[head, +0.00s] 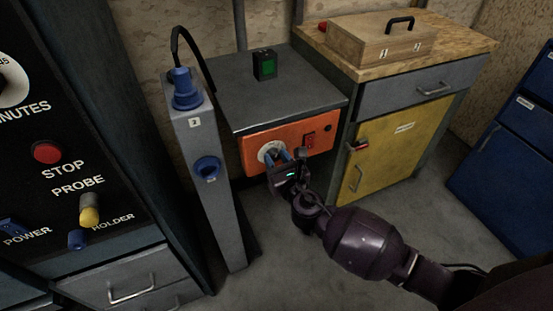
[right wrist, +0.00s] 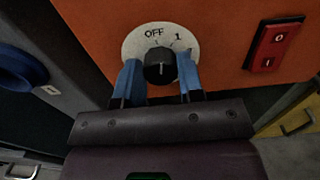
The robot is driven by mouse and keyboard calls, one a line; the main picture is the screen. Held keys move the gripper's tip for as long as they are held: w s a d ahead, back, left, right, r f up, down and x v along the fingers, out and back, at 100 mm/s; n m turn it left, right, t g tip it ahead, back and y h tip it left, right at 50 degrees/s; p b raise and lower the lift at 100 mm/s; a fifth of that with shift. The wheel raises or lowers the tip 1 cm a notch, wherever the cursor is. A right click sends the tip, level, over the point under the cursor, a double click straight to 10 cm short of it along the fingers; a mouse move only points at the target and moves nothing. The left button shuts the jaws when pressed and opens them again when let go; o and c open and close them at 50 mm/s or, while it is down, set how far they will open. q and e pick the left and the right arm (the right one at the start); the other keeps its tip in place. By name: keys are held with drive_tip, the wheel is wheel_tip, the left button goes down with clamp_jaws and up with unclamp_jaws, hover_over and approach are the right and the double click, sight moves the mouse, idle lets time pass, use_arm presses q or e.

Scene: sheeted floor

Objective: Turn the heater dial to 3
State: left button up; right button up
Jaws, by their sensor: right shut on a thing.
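The heater's orange front panel (head: 300,143) is on the grey cabinet in the head view. Its dial is a black knob (right wrist: 159,66) on a round white plate (right wrist: 133,46), with OFF and 1 readable at the top in the right wrist view. A pale mark on the knob points up, near OFF; its exact setting is hard to tell. My right gripper (right wrist: 159,75) has its blue fingers shut on the knob, one on each side. It also shows at the panel in the head view (head: 278,157). The other numbers are hidden or unreadable. My left gripper is out of view.
A red rocker switch (right wrist: 279,45) sits right of the dial. A grey post (head: 205,190) with blue fittings stands close on the left. A yellow-doored cabinet (head: 385,145) bears a wooden box (head: 380,42). A small black-green device (head: 264,65) stands on the grey top.

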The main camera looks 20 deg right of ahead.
drive_tip(key=m, duration=0.4)
drive_tip(key=shift+f+m+b, duration=0.1)
drive_tip(key=shift+m+b, duration=0.2)
drive_tip(key=m, duration=0.3)
drive_tip(key=shift+d+m, duration=0.1)
drive_tip(key=shift+m, duration=0.3)
drive_tip(key=shift+m+b, duration=0.35)
drive_tip(key=shift+m, duration=0.45)
drive_tip(key=m, duration=0.3)
drive_tip(key=shift+m, duration=0.4)
drive_tip(key=m, duration=0.3)
drive_tip(key=shift+m, duration=0.3)
drive_tip(key=shift+m+p, duration=0.35)
drive_tip(key=shift+m, duration=0.45)
drive_tip(key=shift+d+m, duration=0.1)
drive_tip(key=shift+m, duration=1)
drive_tip(key=shift+f, duration=0.15)
